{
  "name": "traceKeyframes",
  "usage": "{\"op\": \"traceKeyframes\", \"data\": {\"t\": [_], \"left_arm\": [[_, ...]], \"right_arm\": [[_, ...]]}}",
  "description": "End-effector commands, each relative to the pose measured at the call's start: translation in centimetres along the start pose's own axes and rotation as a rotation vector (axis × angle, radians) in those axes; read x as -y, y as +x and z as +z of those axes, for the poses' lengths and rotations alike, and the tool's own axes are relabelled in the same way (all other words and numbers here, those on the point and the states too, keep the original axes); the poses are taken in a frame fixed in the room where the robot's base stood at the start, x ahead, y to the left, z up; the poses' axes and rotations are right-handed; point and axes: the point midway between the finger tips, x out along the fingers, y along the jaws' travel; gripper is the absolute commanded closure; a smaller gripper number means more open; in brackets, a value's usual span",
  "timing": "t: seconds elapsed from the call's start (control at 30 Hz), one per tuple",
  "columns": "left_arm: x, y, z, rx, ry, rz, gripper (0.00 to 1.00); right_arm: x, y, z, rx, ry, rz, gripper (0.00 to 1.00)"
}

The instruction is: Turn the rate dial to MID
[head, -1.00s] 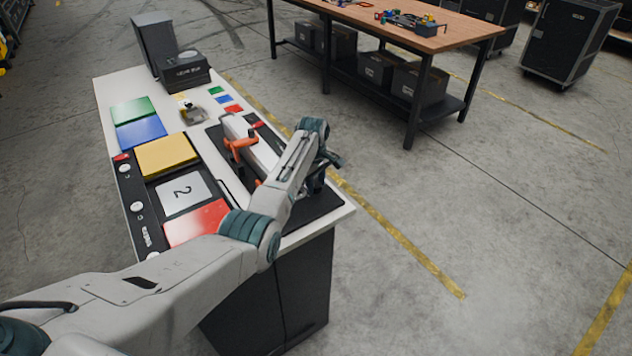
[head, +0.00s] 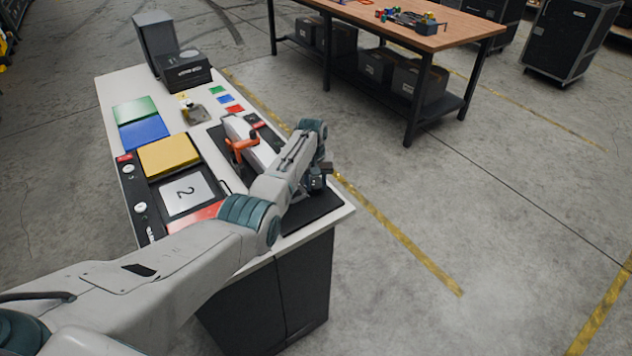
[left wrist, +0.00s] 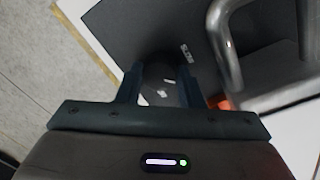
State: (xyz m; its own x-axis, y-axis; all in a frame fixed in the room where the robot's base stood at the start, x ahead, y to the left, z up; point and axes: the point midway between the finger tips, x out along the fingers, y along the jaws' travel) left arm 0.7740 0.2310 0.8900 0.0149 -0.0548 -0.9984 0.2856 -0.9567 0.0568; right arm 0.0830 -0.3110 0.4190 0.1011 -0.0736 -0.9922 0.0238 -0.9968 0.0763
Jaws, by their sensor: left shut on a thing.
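The rate dial (left wrist: 160,86) shows in the left wrist view as a dark round knob with small white marks. It sits between the two fingers of my left gripper (left wrist: 160,88), which is shut on it. White lettering that looks like "SLOW" (left wrist: 187,53) stands beside it on the dark plate. Where the dial points I cannot tell. In the head view my left gripper (head: 317,180) is over the right edge of the black plate (head: 318,207), and the dial is hidden there. My right gripper is not in view.
A white device with an orange lever (head: 240,146) stands close by on the bench (head: 112,97). A bent metal tube (left wrist: 216,35) is near the gripper's right side in the wrist view.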

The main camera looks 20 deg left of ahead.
Motion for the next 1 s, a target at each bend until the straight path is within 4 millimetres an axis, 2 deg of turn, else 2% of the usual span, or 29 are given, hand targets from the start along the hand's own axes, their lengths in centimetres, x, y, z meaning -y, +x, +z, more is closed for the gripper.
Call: {"op": "traceKeyframes", "data": {"t": [0.4,0.97,1.0], "left_arm": [[-0.01,-0.23,-0.21,0.006,0.201,0.001,0.89],[-0.02,-0.24,-0.24,0.007,0.232,0.001,0.89],[-0.02,-0.25,-0.24,0.007,0.232,0.001,0.65]], "right_arm": [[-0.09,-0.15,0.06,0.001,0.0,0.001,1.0],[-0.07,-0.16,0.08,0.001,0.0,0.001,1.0],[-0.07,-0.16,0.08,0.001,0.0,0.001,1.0]]}}
